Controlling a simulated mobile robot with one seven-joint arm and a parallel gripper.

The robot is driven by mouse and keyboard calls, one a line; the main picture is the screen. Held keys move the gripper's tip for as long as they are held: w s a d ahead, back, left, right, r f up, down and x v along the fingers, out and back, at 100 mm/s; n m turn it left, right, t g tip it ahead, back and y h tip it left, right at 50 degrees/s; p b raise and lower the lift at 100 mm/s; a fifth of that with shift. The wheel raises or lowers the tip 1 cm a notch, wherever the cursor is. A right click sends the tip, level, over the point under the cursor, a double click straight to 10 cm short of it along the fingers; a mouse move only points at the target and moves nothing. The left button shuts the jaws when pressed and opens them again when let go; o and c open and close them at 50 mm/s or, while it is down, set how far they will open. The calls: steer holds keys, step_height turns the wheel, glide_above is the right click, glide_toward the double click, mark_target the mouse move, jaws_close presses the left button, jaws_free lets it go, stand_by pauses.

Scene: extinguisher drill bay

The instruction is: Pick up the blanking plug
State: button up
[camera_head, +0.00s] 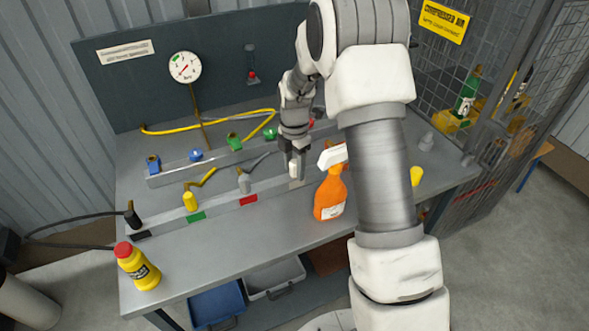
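A small white piece (294,169), which looks like the blanking plug, shows at the right part of the front rail on the workbench. My gripper (295,172) points down at it from above, with dark fingers beside it. The fingers and the piece overlap in this view, so I cannot tell whether they grip it or only stand around it. The piece appears upright and at the rail, but its lower end is hard to make out.
An orange spray bottle (330,195) stands close right of my gripper. Grey (244,183), yellow (190,202) and black (132,216) hose fittings line the front rail. A yellow bottle with red cap (138,267) stands front left. A grey piece (426,141) sits at the right.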

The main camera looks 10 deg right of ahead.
jaws_close()
steer(key=shift+r, duration=0.15)
steer(key=shift+r, duration=0.6)
step_height(320, 180, up, 3)
steer(key=shift+f, duration=0.1)
steer(key=s+d+r, duration=0.1)
steer(key=d+r, duration=0.2)
steer(key=d, duration=0.2)
steer(key=s+d+r+p, duration=0.1)
steer(key=d+r, duration=0.2)
steer(key=d, duration=0.3)
steer(key=shift+d+r, duration=0.25)
steer(key=shift+r, duration=0.15)
steer(key=shift+s, duration=0.1)
